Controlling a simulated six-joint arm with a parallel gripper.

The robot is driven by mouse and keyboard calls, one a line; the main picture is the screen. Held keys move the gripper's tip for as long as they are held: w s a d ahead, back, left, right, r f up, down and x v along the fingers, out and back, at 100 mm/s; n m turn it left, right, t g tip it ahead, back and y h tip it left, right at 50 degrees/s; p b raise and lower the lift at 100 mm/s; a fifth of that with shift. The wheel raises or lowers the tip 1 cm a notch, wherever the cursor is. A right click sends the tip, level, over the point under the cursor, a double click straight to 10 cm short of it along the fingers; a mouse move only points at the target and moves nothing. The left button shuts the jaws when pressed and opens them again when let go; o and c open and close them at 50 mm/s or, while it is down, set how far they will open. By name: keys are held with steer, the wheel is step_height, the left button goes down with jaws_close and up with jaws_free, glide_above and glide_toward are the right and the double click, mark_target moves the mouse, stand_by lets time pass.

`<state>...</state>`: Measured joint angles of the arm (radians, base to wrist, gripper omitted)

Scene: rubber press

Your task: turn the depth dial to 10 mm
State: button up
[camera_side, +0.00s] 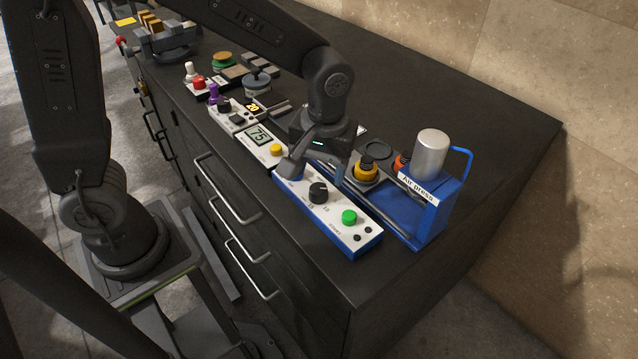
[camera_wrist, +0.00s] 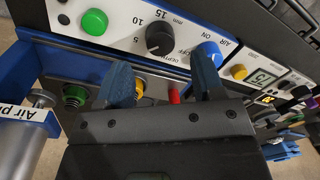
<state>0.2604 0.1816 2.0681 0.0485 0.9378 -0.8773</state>
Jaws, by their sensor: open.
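The depth dial (camera_side: 318,192) is a black round knob on the white top of a blue control box (camera_side: 368,246). In the wrist view the dial (camera_wrist: 159,39) has 5, 10 and 15 mm printed around it; I cannot read its setting for certain. My gripper (camera_side: 314,172) is over the box, beside the dial. In the wrist view my gripper (camera_wrist: 161,78) shows two dark blue fingers spread apart with nothing between them. The dial lies just past the fingertips. The right finger overlaps the blue air knob (camera_wrist: 208,50); I cannot tell whether they touch.
A green button (camera_side: 349,217) is on the same panel, right of the dial. The blue air press (camera_side: 430,195) with its silver cylinder stands behind the box. A panel with a 75 display (camera_side: 258,136) adjoins on the left. The counter at the right is clear.

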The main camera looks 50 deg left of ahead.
mark_target(319, 188)
steer(key=shift+s+a+f, duration=0.1)
steer(key=shift+a+f, duration=0.05)
steer(key=shift+f, duration=2.2)
steer(key=c, duration=0.9)
steer(key=shift+m, duration=0.5)
steer(key=m, duration=0.4)
steer(key=shift+r+m, duration=0.1)
steer(key=shift+m, duration=0.3)
steer(key=m, duration=0.6)
steer(key=shift+t, duration=0.3)
